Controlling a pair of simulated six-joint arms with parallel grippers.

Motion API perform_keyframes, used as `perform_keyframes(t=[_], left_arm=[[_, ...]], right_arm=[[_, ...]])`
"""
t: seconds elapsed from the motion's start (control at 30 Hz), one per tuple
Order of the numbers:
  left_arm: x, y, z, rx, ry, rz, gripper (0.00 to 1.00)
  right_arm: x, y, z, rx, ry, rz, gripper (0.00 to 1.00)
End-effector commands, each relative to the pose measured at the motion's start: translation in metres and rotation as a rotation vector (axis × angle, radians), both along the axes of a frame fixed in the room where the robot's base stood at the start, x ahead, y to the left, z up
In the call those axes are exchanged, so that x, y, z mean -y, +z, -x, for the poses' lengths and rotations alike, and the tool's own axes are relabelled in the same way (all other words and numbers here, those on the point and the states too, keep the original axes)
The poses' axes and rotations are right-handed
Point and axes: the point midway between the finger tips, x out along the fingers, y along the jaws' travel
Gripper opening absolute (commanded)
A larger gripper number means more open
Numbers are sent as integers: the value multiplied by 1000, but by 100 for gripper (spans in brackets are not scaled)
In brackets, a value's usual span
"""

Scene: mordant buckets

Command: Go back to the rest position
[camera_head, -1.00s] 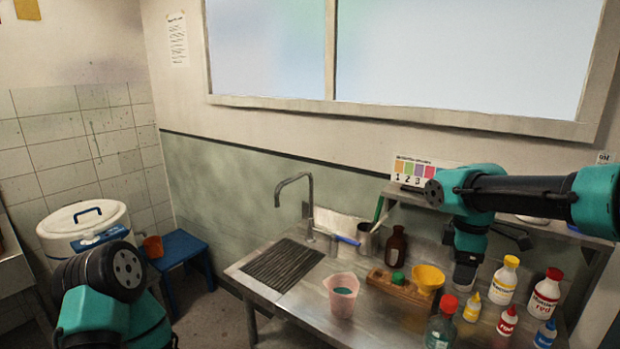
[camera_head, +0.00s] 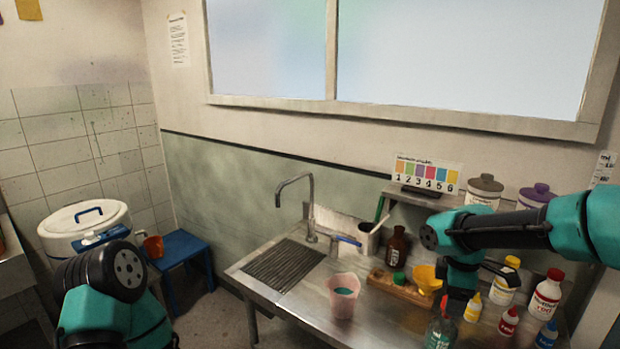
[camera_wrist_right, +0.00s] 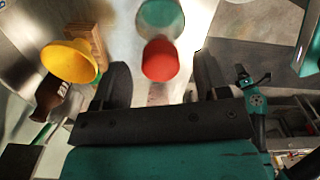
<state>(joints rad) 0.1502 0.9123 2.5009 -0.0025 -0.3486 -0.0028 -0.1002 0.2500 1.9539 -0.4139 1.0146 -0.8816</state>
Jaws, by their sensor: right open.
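My right arm reaches in from the right in the head view, its wrist bent down over the counter. My right gripper (camera_head: 447,297) is just above the clear bottle (camera_head: 440,332) at the counter's front. In the right wrist view the jaws (camera_wrist_right: 162,76) are open and apart, with nothing held. The bottle's red cap (camera_wrist_right: 160,60) shows in the gap between and beyond the fingers. I cannot tell how far it is from them. My left arm (camera_head: 105,290) is folded at the lower left; its gripper is out of view.
A yellow funnel (camera_head: 427,279) in a wooden block (camera_head: 400,290), a brown bottle (camera_head: 396,246) and several dye bottles (camera_head: 508,321) stand close around. A pink beaker (camera_head: 343,296) is left of them. A shelf (camera_head: 415,199) with jars (camera_head: 484,190) runs behind the right arm.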

Motion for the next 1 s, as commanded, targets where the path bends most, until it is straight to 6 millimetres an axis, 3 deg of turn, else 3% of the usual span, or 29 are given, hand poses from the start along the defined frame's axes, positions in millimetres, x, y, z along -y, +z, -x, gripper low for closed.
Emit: perform_keyframes(t=[0.17,0.37,1.0], left_arm=[[0,0,0,0,0,0,100],[0,0,0,0,0,0,100],[0,0,0,0,0,0,100]], right_arm=[[0,4,0,2,0,0,68],[0,23,0,5,0,-1,68],[0,120,0,4,0,-1,68]])
